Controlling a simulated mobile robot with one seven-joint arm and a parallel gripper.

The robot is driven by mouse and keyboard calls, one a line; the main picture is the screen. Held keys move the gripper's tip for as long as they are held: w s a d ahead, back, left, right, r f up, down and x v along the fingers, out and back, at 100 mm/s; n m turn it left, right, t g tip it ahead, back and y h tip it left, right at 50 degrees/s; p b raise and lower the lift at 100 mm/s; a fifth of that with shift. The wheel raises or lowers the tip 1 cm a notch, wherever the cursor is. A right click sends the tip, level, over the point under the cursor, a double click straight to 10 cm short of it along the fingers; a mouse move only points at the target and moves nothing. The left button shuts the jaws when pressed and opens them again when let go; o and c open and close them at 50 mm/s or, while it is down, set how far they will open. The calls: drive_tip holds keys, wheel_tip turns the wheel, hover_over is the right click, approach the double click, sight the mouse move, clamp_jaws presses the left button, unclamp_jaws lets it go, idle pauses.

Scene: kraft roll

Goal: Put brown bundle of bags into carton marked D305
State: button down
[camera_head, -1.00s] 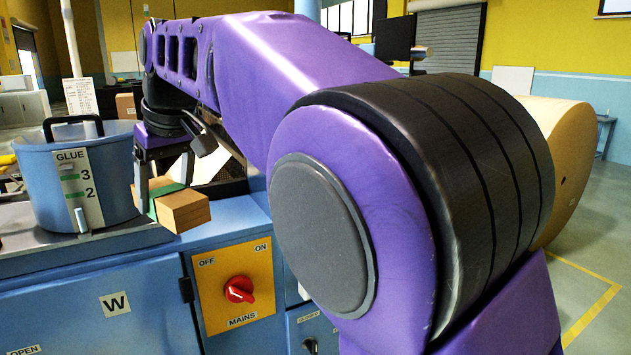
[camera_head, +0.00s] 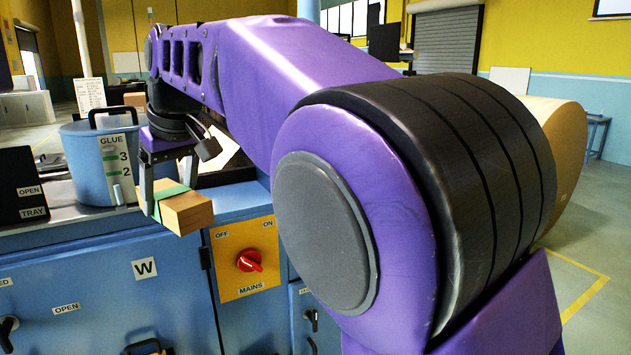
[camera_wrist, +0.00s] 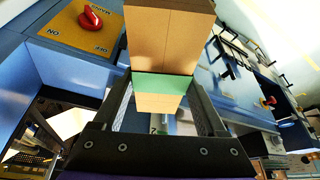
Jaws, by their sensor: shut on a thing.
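My gripper (camera_head: 168,182) is shut on the brown bundle of bags (camera_head: 187,212), which has a green band (camera_head: 170,192) around it. The bundle hangs in the air in front of the blue machine's upper edge, to the left of the mains switch panel. In the wrist view the bundle (camera_wrist: 168,40) sticks out beyond the fingers, with the green band (camera_wrist: 162,87) between them. No carton marked D305 can be made out in either view.
A blue glue pot (camera_head: 90,165) stands on the machine top, left of my gripper. A black tray box (camera_head: 20,188) is at the far left. A red mains switch (camera_head: 250,260) sits on a yellow panel. A large kraft roll (camera_head: 560,140) stands behind my arm at right.

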drive_tip(key=w+d+f+m, duration=0.2)
drive_tip(key=w+d+f, duration=0.1)
drive_tip(key=d+f, duration=0.3)
drive_tip(key=w+d+f+m+t+h, duration=0.1)
drive_tip(key=w+d+f+m, duration=0.15)
drive_tip(key=d+f, duration=0.45)
drive_tip(key=w+d+f+m, duration=0.1)
drive_tip(key=w+d+f, duration=0.3)
drive_tip(key=d+f, duration=0.2)
drive_tip(key=s+d+f+m+h, duration=0.1)
drive_tip(key=s+d+f+m, duration=0.15)
drive_tip(key=d+f, duration=0.5)
drive_tip(key=s+d+f+m+h, duration=0.1)
drive_tip(key=s+d+f+m, duration=0.3)
drive_tip(key=d, duration=0.6)
drive_tip(key=s+d+f+n, duration=0.1)
drive_tip(key=s+f+n, duration=0.1)
drive_tip(key=s+f, duration=0.2)
wheel_tip(320, 180, down, 4)
drive_tip(key=shift+r+t+h, duration=0.2)
drive_tip(key=shift+t+h, duration=0.1)
drive_tip(key=shift+t, duration=0.1)
drive_tip(key=shift+w+d, duration=0.1)
drive_tip(key=shift+w, duration=0.05)
